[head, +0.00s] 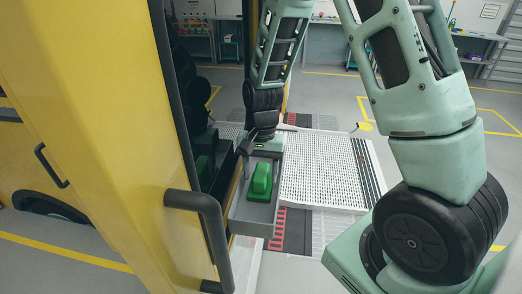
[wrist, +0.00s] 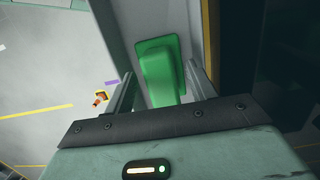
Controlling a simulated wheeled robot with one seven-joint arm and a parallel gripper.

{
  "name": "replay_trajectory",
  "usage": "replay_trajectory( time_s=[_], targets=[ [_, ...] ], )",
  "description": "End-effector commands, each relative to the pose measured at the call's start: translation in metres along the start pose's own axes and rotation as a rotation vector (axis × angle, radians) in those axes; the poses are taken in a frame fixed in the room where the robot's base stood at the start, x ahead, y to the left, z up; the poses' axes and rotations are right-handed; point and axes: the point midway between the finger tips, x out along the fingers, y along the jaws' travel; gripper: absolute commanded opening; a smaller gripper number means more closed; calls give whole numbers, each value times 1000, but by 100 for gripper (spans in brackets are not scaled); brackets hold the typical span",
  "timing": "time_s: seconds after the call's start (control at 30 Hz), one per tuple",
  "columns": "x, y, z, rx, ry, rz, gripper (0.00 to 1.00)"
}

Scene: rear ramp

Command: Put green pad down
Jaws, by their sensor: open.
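The green pad (head: 260,182), a block with a raised narrower top on a flat base, lies in a shallow grey tray (head: 240,217) beside the yellow vehicle. My gripper (head: 262,148) is at the far end of the tray, just behind the pad in the head view. In the wrist view the pad (wrist: 160,72) shows between the two spread fingers, with a gap on each side. The fingers are open and hold nothing. The pad's lower end is hidden behind the gripper body in the wrist view.
A yellow vehicle body (head: 105,120) with a black grab handle (head: 205,215) stands close on the left. A white perforated ramp (head: 318,172) lies right of the tray. Workbenches stand at the back. Grey floor with yellow lines is open beyond the ramp.

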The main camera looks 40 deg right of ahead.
Motion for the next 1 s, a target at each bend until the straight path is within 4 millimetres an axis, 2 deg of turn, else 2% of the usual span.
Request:
replay_trajectory(
  time_s=[0.3, 0.5, 0.7, 1.0],
  targets=[
    [-62, -1, -1, -1, 6, -6, 56],
    [-93, -1, -1, -1, 4, -3, 56],
    [-104, 0, 0, -1, 0, -1, 56],
    [-104, 0, 0, 0, 0, 0, 56]
  ],
)
